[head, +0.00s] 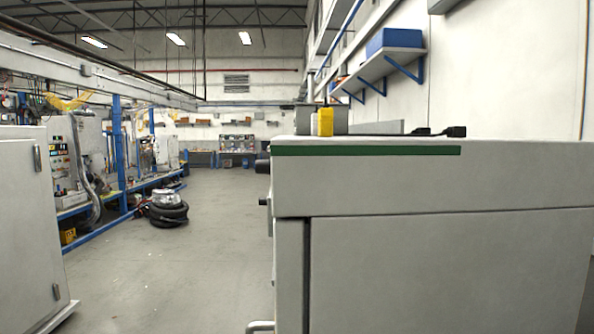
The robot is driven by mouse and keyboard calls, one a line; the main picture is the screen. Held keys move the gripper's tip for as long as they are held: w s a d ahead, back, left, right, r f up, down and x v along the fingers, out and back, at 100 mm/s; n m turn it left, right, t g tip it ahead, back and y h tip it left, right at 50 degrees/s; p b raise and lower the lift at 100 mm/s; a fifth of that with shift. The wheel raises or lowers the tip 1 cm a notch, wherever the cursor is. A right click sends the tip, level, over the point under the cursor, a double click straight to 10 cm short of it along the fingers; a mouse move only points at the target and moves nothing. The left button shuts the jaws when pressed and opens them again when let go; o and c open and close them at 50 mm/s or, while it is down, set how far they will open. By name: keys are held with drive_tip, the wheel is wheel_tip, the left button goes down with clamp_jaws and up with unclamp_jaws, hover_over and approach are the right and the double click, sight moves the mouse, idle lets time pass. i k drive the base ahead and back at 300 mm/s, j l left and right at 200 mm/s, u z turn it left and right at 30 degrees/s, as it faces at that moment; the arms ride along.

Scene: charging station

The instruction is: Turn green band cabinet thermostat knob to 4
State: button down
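The cabinet with the green band (365,151) stands close at the right, seen from its side. Its grey side panel (430,270) fills the lower right of the head view. Small dark knob-like parts (264,166) stick out at its left edge, with another dark one (263,201) lower down. I cannot tell which of them is the thermostat knob, and no dial marks or numbers are readable from here. My gripper is not in view.
On the cabinet top are a yellow object (325,121), a grey box and a black cable with a plug (450,131). A white cabinet (25,230) stands at the left. A dark coil (167,214) lies on the floor.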

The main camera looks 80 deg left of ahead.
sight(262, 166)
drive_tip(key=k+u, duration=0.3)
drive_tip(key=i+u, duration=0.1)
drive_tip(key=u, duration=0.75)
drive_tip(key=i+l+u, duration=0.15)
drive_tip(key=u, duration=0.7)
drive_tip(key=i+j, duration=0.1)
drive_tip(key=j, duration=0.4)
drive_tip(key=i, duration=0.1)
